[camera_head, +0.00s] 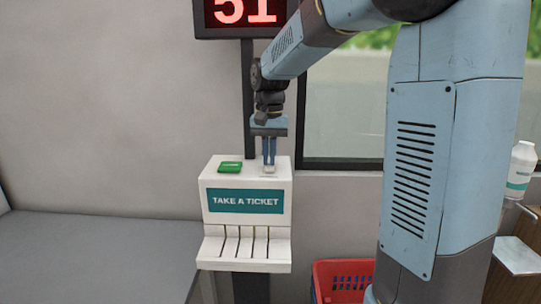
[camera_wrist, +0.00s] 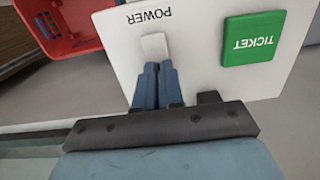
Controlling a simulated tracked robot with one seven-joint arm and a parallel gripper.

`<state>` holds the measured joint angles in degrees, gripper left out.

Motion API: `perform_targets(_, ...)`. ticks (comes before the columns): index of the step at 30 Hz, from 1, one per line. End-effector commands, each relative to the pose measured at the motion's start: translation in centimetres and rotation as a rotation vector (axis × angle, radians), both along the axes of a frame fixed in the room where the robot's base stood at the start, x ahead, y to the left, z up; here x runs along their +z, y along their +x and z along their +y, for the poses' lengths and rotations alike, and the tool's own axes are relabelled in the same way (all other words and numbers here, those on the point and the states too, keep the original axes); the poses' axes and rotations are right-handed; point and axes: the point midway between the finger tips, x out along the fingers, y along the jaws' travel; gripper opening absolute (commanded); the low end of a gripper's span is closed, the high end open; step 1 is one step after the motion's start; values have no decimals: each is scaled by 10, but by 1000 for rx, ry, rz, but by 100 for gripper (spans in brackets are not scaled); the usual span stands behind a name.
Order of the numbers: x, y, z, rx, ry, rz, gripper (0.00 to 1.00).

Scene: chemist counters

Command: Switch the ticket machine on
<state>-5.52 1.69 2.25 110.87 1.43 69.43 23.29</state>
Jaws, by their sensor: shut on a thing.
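The white ticket machine (camera_head: 247,180) stands below the number display, with a teal "TAKE A TICKET" sign on its front. The green TICKET button (camera_head: 230,167) is on its top at the left; it also shows in the wrist view (camera_wrist: 254,37). The pale POWER switch (camera_wrist: 154,46) is on the same top face, beside the word POWER. My gripper (camera_head: 269,168) points down at the right part of the machine's top. In the wrist view its blue fingers (camera_wrist: 159,68) are close together at the switch, shut on it. The switch's on or off position cannot be told.
A red basket (camera_head: 342,280) stands low, right of the machine. A red number display (camera_head: 245,13) hangs on a dark post behind. A grey bench (camera_head: 85,255) is at left. A white bottle (camera_head: 521,168) stands at far right.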

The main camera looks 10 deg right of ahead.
Motion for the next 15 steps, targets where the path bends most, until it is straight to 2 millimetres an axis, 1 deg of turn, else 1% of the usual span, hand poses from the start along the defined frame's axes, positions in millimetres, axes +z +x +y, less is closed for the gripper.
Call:
perform_targets(1,-12,-11,6,8,2,44,0)
perform_targets(5,-5,-9,6,8,2,39,0)
perform_targets(8,8,-4,3,5,2,25,0)
perform_targets(11,27,3,1,4,3,7,0)
perform_targets(15,51,-17,-2,2,2,4,0)
